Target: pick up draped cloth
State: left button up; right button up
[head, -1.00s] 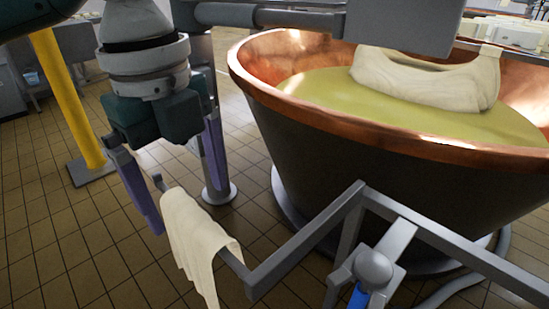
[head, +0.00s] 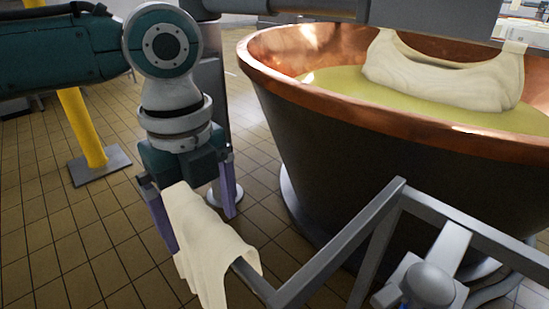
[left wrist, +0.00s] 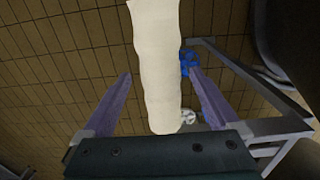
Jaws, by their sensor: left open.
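The draped cloth (head: 208,248) is cream and hangs over the end of a grey metal rail (head: 255,283) in the head view. In the left wrist view the cloth (left wrist: 156,68) runs lengthwise between the two fingers. My left gripper (head: 204,232) is open, pointing down, with purple fingers on either side of the cloth. In the left wrist view the gripper (left wrist: 160,80) shows a gap between each finger and the cloth. Part of the cloth covers the finger area in the head view. My right gripper is in neither view.
A large copper vat (head: 400,128) with yellowish liquid stands at the right, with another cream cloth (head: 440,75) hanging in it. The grey rail frame stands in front of the vat. A yellow post (head: 82,130) stands at the left on the tiled floor.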

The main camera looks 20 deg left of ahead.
pick_arm(q)
jog(key=shift+f, duration=0.3)
jog(key=shift+r, duration=0.1)
grip_shut()
dwell(0.4)
